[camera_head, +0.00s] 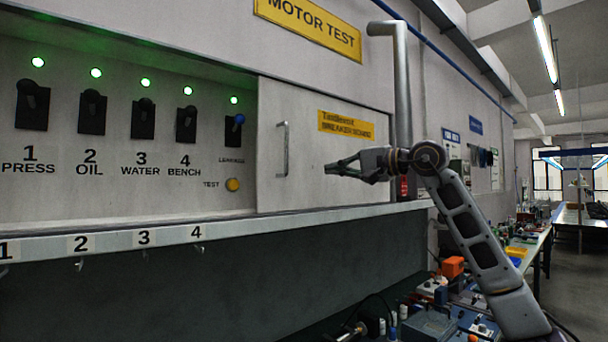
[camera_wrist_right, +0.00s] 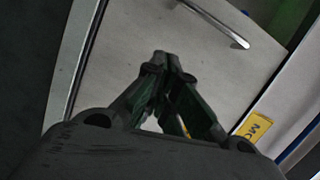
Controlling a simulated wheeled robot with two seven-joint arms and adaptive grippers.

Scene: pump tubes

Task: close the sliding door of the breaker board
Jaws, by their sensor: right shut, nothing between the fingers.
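The sliding door (camera_head: 325,180) of the breaker board is a pale panel at the right side of the board's opening. It has a vertical metal bar handle (camera_head: 283,149) near its left edge and a yellow label. The opening to its left is uncovered and shows the switches. My right gripper (camera_head: 328,169) is in front of the door, right of the handle and a little lower, with its fingers pointing left. In the right wrist view its fingertips (camera_wrist_right: 167,55) meet with nothing between them, and the handle (camera_wrist_right: 214,22) shows beyond them, apart from them. My left gripper is not in view.
Several black switches (camera_head: 142,119) with green lights above them line the board, with a yellow test button (camera_head: 232,184) below. A ledge (camera_head: 215,233) with numbered hooks runs under the board. A grey vertical pipe (camera_head: 402,85) stands right of the door. A cluttered bench is at the lower right.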

